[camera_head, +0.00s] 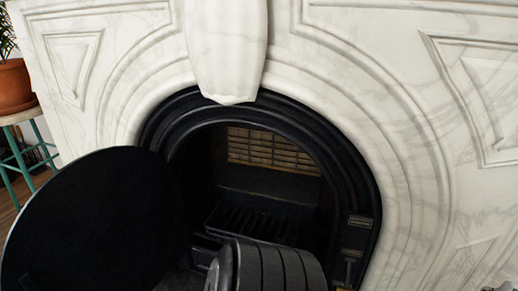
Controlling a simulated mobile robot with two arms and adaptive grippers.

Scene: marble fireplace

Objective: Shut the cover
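The cover looks to be the large flat black panel with a rounded top (95,225) at the lower left. It stands open, swung out to the left of the arched firebox opening, and its lower part is cut off by the picture edge. The opening sits inside a black arched frame (345,165), and its inside shows. I see no gripper fingers of either arm. A dark ribbed rounded part (265,268) at the bottom centre stands before the opening; I cannot tell for sure what it is.
A white marble surround (410,130) encloses the frame, with a keystone (226,45) jutting out above. Brick (270,148) and a dark grate (250,218) show inside. Small fittings (355,240) sit on the frame's right. A potted plant (14,85) stands on a stool (22,118) at far left.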

